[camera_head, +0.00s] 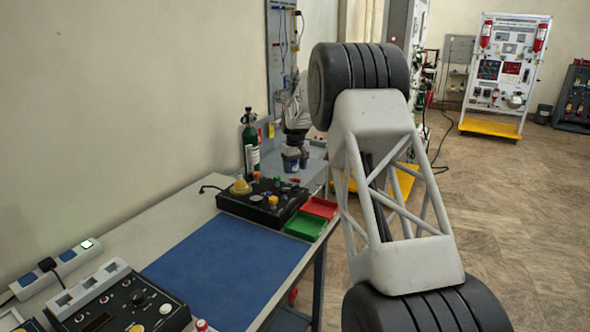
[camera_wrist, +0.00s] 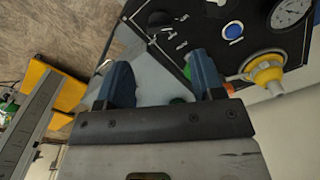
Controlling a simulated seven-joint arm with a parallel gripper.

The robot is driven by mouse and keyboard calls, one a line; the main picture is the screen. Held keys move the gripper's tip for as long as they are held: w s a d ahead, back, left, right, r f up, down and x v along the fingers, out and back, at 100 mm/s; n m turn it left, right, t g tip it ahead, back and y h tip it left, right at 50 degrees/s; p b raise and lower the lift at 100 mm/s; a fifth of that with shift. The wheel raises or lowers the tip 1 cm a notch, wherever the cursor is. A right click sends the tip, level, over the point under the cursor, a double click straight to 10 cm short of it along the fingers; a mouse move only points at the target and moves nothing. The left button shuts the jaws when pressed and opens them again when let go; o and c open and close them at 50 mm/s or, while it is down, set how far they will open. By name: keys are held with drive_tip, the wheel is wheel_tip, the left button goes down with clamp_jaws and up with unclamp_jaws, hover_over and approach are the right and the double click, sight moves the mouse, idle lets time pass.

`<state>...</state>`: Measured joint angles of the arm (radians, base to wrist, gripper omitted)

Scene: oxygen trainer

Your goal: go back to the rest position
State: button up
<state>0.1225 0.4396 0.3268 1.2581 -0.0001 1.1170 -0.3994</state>
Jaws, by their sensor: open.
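My gripper (camera_head: 294,162) is at the far end of the bench in the head view, behind the black trainer panel (camera_head: 250,207). My two blue fingers stand apart with nothing held between them, as the wrist view shows (camera_wrist: 163,76). In that view the trainer panel (camera_wrist: 180,22) lies beyond the fingertips, with a gauge (camera_wrist: 290,10), a blue button (camera_wrist: 233,30) and a yellow fitting (camera_wrist: 265,70). I cannot tell the exact gap between fingers and panel. My arm's large links fill the middle right of the head view.
A green cylinder (camera_head: 250,140) stands near the wall, left of my gripper. A green tray (camera_head: 305,225) and a red tray (camera_head: 320,207) sit beside the panel. A blue mat (camera_head: 230,270) is clear. A second control box (camera_head: 120,305) and a power strip (camera_head: 55,268) are near left.

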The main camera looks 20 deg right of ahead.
drive_tip(key=s+a+r+m, duration=0.1)
drive_tip(key=s+a+r, duration=0.2)
drive_tip(key=s+r, duration=0.55)
drive_tip(key=s+a+r+t, duration=0.1)
drive_tip(key=s+a+r, duration=0.15)
drive_tip(key=s, duration=1.05)
drive_tip(key=s+a+r+m, duration=0.1)
drive_tip(key=s+a+r, duration=0.1)
drive_tip(key=s+r, duration=0.65)
drive_tip(key=s+a+f, duration=0.1)
drive_tip(key=s+f, duration=0.2)
drive_tip(key=s, duration=1)
drive_tip(key=s+a+f+m+t, duration=0.1)
drive_tip(key=s+a+f, duration=0.1)
drive_tip(key=s, duration=1.1)
drive_tip(key=s+a+f, duration=0.1)
drive_tip(key=s+f, duration=0.2)
drive_tip(key=s, duration=1)
drive_tip(key=shift+s+a+f+t, duration=0.15)
drive_tip(key=shift+f+t, duration=0.15)
drive_tip(key=shift+f, duration=0.1)
drive_tip(key=shift+c, duration=0.4)
